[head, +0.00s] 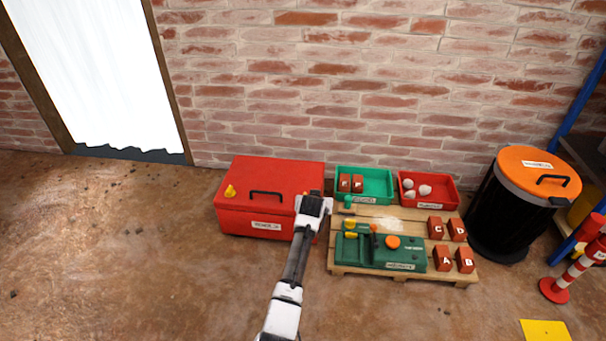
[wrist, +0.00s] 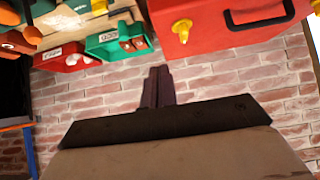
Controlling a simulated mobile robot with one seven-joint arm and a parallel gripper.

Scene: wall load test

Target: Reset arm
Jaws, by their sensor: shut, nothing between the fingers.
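My gripper shows in the wrist view (wrist: 158,88) with its dark fingers together and nothing between them. In the head view my arm reaches up from the bottom centre, and the gripper end (head: 313,207) is in front of the right side of a closed red box (head: 262,187). The fingertips cannot be made out there. The red box has a black handle and a yellow knob, and it also shows at the top of the wrist view (wrist: 215,25). The wrist view is turned upside down, with the brick wall below the things.
A wooden pallet (head: 345,271) right of my arm bears a green machine (head: 375,256), lettered bricks (head: 444,258), a green tray (head: 378,184) and a red tray (head: 428,186). A black bin with orange lid (head: 525,162) stands right. The floor on the left (head: 110,250) is clear.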

